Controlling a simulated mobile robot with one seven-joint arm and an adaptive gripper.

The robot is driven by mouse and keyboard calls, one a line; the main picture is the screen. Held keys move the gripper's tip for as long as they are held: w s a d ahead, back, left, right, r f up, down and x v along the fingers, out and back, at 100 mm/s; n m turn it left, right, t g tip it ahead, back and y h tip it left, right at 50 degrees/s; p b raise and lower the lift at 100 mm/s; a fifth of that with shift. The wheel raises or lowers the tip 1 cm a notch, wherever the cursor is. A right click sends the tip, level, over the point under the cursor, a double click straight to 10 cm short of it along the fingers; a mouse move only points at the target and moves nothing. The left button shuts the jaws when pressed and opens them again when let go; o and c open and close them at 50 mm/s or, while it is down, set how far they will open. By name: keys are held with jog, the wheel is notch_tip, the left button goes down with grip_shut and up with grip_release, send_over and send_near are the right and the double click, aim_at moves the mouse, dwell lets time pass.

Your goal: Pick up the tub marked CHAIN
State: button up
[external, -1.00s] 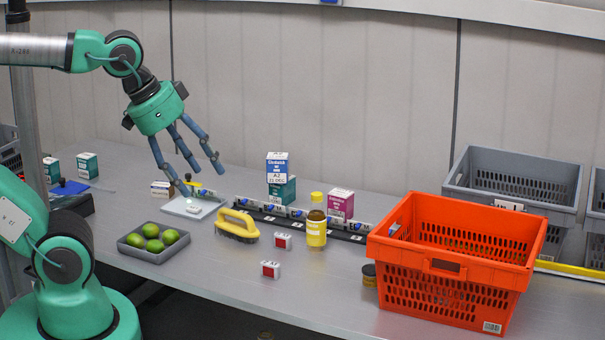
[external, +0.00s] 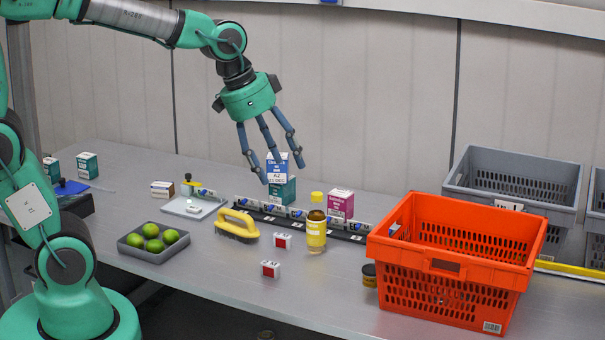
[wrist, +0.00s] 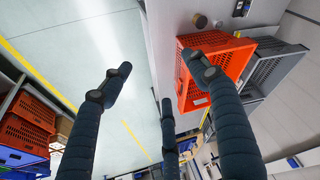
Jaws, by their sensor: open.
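My gripper (external: 279,172) is open and empty, with its fingers spread and pointing down. In the external view its fingertips overlap the blue-and-white box; I cannot tell whether they touch it. A small dark tub with a yellowish label (external: 369,275) stands at the left foot of the orange tote, well to the right of and nearer the camera than my gripper. A small brown round tub (wrist: 200,20) shows beside the orange tote in the wrist view. I cannot read CHAIN on any label.
The orange tote (external: 455,262) stands at the right front, grey crates (external: 515,170) behind it. A yellow-labelled jar (external: 316,231), a yellow brush (external: 238,222), small red-and-white boxes (external: 270,269) and a tray of limes (external: 153,255) stand on the table. The front middle is mostly bare.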

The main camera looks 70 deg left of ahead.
jog(key=w+a+f+m, duration=0.1)
jog(key=w+a+f, duration=0.25)
jog(key=w, duration=0.35)
jog(key=w+a+f, duration=0.2)
jog(key=w+f, duration=0.3)
jog(key=w, duration=0.2)
jog(key=m+g, duration=0.2)
send_near(372, 268)
jog(key=v, duration=0.4)
jog(key=shift+s+a+f+h, duration=0.2)
jog(key=shift+a+f+h, duration=0.1)
jog(key=shift+h, duration=0.1)
jog(key=shift+f, duration=0.1)
jog(key=shift+b+x, duration=0.7)
jog(key=shift+x, duration=3.5)
jog(key=shift+w+f, duration=0.1)
jog(key=shift+w, duration=0.1)
jog(key=shift+b+x, duration=0.55)
jog(key=shift+x, duration=1.9)
jog(key=c, duration=1.1)
